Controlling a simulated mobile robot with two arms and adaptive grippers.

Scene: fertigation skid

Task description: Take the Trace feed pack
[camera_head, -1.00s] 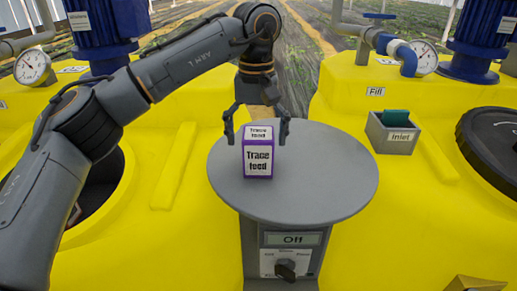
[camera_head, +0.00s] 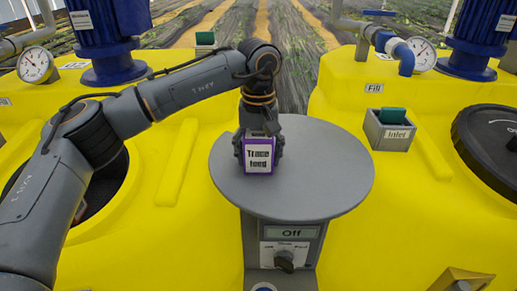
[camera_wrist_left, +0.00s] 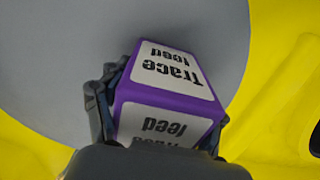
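The Trace feed pack (camera_head: 259,157) is a small purple box with white labels. It stands upright on the left part of the round grey table (camera_head: 325,178). My left gripper (camera_head: 259,148) comes down over it from behind, with one finger on each side and both against the box. In the left wrist view the pack (camera_wrist_left: 168,86) sits between the two fingers (camera_wrist_left: 160,118), its label upside down. The fingers look closed on its sides. My right gripper is in neither view.
A control panel reading "Off" (camera_head: 292,233) with a knob is below the table. Yellow tanks flank it. On the right tank are a grey Inlet box (camera_head: 390,130) with a green piece and a black lid (camera_head: 490,140). The table's right side is clear.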

